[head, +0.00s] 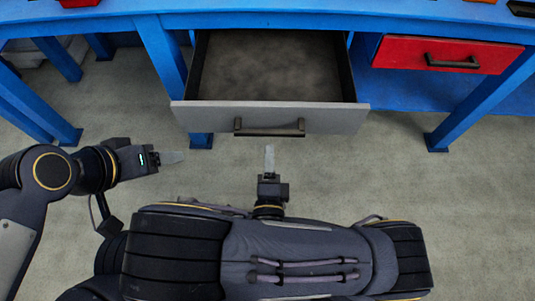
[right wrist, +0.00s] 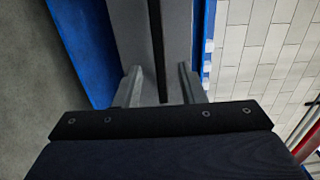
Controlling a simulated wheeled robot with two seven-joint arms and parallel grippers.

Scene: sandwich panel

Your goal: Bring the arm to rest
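My right gripper (head: 269,158) is in front of the open grey drawer (head: 340,120), pointing at it, with a gap of floor to the drawer's dark handle (head: 269,128). In the right wrist view its two fingers (right wrist: 160,85) are spread apart with nothing held. A dark bar, seemingly the handle (right wrist: 155,40), shows between and beyond them. My left gripper (head: 172,157) is at the left over the floor, pointing right, apart from the drawer. Its fingers overlap in the head view, so their opening cannot be told.
The blue workbench (head: 270,14) runs along the top. The drawer is pulled out and looks empty inside. A closed red drawer (head: 400,53) is to its right. Blue legs (head: 163,55) stand beside the grey drawer. The floor (head: 480,200) at right is clear.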

